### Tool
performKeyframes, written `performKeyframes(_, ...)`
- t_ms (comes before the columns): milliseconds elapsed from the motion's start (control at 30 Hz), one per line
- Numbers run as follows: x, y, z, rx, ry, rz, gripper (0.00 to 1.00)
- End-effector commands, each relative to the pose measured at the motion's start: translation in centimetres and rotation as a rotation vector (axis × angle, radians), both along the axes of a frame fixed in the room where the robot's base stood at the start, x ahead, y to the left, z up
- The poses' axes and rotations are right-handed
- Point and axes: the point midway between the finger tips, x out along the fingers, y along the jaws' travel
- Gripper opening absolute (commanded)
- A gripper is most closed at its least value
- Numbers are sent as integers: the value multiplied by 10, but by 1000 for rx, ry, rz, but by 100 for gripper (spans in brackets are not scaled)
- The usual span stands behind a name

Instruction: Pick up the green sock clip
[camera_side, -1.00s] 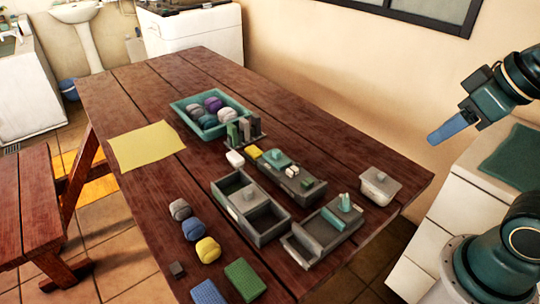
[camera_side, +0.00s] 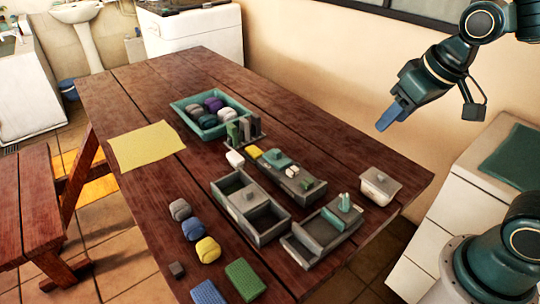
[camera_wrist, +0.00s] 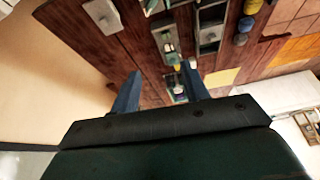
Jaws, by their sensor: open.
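Several small green pieces could be the green sock clip, and I cannot tell which one it is. A pale green upright piece (camera_side: 345,201) stands in the front right grey tray (camera_side: 318,238). A green upright piece (camera_side: 232,133) stands in a small rack, and a teal piece (camera_side: 276,158) and a small green piece (camera_side: 306,183) sit on the long grey tray (camera_side: 267,170). My gripper (camera_side: 388,122) is high above the table's right edge, apart from all of them. Its blue fingers (camera_wrist: 160,85) are spread and empty in the wrist view.
A teal tray (camera_side: 242,112) holds rolled socks. Rolled socks (camera_side: 207,250) and folded green cloth (camera_side: 244,279) lie at the front. A two-compartment grey box (camera_side: 228,208) and a lidded box (camera_side: 380,186) stand near. A yellow cloth (camera_side: 145,147) lies left; the far table is clear.

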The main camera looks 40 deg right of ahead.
Motion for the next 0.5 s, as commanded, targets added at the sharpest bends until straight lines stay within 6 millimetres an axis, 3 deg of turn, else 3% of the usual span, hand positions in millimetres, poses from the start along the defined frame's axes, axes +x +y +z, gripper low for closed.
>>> performKeyframes(500, 88, 9, -71, 6, 83, -67, 46)
